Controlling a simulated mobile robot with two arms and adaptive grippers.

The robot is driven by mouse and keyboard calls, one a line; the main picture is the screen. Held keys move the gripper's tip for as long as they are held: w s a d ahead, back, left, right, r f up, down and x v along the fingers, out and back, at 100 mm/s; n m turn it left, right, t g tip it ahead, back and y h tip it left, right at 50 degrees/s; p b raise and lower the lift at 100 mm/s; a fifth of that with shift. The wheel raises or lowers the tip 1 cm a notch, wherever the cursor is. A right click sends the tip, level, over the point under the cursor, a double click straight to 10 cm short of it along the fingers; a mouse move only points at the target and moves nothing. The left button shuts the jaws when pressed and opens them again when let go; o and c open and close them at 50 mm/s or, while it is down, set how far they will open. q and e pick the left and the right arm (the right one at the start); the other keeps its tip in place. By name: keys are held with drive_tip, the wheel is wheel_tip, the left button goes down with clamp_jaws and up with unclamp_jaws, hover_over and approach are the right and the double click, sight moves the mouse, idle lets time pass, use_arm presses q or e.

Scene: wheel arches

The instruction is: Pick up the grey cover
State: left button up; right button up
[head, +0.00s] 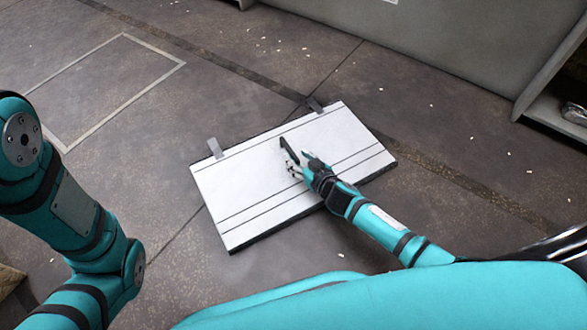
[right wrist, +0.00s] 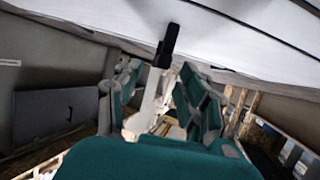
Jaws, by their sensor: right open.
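The grey cover (head: 250,185) is a pale, flat rectangular panel with dark lines and two grey tabs on its far edge. It lies at an angle on the floor in the middle of the head view. A short black handle (head: 289,151) stands on it. In the right wrist view the cover (right wrist: 255,40) spans the top, with the handle (right wrist: 168,46) pointing down from it. My right gripper (head: 297,166) is open over the cover, close by the handle; its fingers (right wrist: 160,74) show either side of the handle's end. I cannot tell whether they touch it. My left gripper is out of view.
A thin pale rectangle (head: 105,88) is marked on the floor at the upper left. A grey wall unit (head: 430,60) stands at the back right, with a low shelf (head: 550,108) beside it. Small pale flecks are scattered about. The floor around the cover is mostly clear.

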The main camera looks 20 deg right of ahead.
drive_tip(key=shift+b+x, duration=0.6)
drive_tip(key=shift+x, duration=0.7)
drive_tip(key=shift+f, duration=0.1)
drive_tip(key=shift+c, duration=0.5)
clamp_jaws()
